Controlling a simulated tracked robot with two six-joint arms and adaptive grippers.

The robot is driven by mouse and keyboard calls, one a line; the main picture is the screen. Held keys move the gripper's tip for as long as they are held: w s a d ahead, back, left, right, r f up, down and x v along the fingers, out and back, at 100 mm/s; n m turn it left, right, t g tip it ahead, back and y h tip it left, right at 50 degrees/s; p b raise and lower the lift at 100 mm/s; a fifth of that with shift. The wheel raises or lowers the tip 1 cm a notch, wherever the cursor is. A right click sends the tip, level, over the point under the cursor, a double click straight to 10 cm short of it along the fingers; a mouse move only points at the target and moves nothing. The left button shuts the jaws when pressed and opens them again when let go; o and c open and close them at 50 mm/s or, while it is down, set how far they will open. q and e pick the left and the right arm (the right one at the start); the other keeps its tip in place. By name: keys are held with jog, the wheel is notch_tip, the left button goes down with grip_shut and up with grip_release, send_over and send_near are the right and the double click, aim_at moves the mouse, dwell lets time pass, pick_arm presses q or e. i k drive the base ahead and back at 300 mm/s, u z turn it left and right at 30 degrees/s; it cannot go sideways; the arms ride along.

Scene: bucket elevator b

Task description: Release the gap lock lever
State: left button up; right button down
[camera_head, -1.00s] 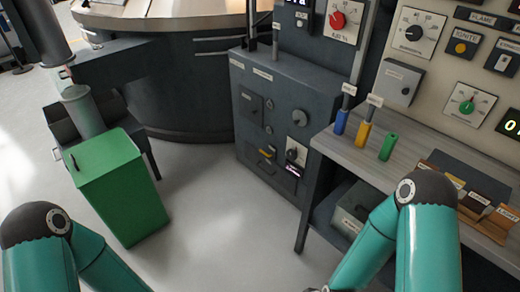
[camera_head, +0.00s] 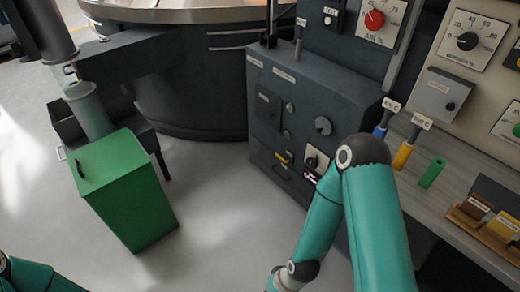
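A dark grey cabinet (camera_head: 315,95) with dials and handles stands in the middle. A small yellow lever (camera_head: 283,157) sits low on its front; it may be the gap lock lever, but its label is too small to read. Beside it is a pale plate with a black knob (camera_head: 311,163) and a small lit display (camera_head: 311,176). My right arm's teal links reach in front of the cabinet's lower right, and its forearm runs down past the bottom edge. Its gripper is out of view. Only a teal piece of my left arm shows at the bottom left; its gripper is out of view.
A green bin (camera_head: 128,190) stands on the floor at left. A bench (camera_head: 450,172) at right holds blue, yellow and green handles and a wooden tray of samples (camera_head: 463,215). A wall panel with dials rises behind it. Floor between bin and cabinet is clear.

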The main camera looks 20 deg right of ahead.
aim_at(285, 161)
jog(key=i, duration=0.5)
jog(key=z, duration=0.7)
jog(key=i, duration=1.5)
jog(key=u, duration=0.1)
